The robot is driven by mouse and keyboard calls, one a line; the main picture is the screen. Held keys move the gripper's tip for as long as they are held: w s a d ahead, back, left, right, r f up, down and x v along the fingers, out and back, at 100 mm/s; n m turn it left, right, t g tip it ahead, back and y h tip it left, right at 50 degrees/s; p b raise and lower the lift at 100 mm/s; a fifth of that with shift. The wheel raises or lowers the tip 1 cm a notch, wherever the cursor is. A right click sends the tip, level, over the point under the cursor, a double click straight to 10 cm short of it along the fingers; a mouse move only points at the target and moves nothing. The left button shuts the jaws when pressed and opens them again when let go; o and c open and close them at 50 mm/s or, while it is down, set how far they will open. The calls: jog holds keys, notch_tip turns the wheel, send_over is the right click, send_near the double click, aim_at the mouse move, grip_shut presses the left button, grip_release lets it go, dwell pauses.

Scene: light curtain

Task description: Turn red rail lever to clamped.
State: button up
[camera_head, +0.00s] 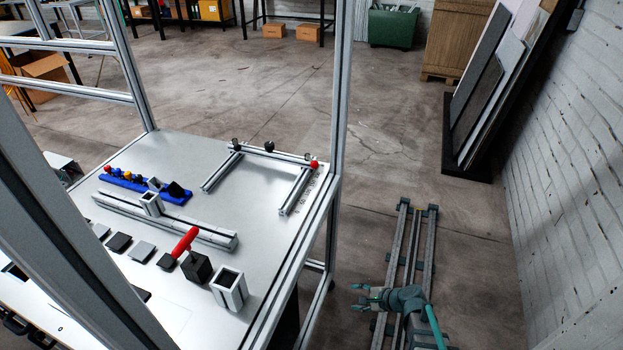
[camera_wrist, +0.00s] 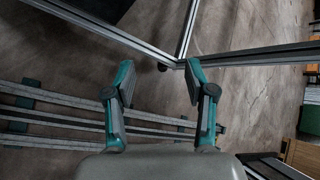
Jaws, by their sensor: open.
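A small red knob (camera_head: 314,164) sits at the right corner of a U-shaped aluminium rail frame (camera_head: 287,157) on the worktable; whether it is clamped is too small to tell. A larger red handle (camera_head: 186,241) stands tilted beside a black block (camera_head: 196,267) nearer the front. My gripper (camera_head: 358,298) is off the table's right side, over the floor rail, well apart from both red parts. In the wrist view my gripper (camera_wrist: 159,76) has its two teal fingers spread with nothing between them. Neither red part shows in the wrist view.
Aluminium frame posts (camera_head: 343,90) rise at the table's edge, between my gripper and the tabletop (camera_head: 250,195). A blue rack (camera_head: 145,188) with coloured knobs and a long rail (camera_head: 170,220) lie on the left. Open floor surrounds my floor rails; a white brick wall (camera_head: 570,150) stands right.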

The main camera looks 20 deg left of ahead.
jog(key=w+a+r+m+t+y, duration=0.2)
jog(key=w+a+r+m, duration=0.1)
jog(key=w+a+r, duration=0.4)
jog(key=w+a+r+m+t+y, duration=0.2)
jog(key=w+a+r+m, duration=0.15)
jog(key=w+r, duration=0.45)
jog(key=m+t+y, duration=0.2)
jog(key=m+t, duration=0.2)
jog(key=m, duration=0.2)
send_near(317, 167)
jog(key=a, duration=0.1)
jog(key=shift+n, duration=0.25)
jog(key=p+x, duration=0.3)
jog(key=x, duration=0.7)
jog(key=shift+w+a+r+p, duration=0.1)
jog(key=shift+w+p, duration=0.2)
jog(key=shift+w, duration=0.1)
jog(key=shift+c, duration=0.2)
grip_shut()
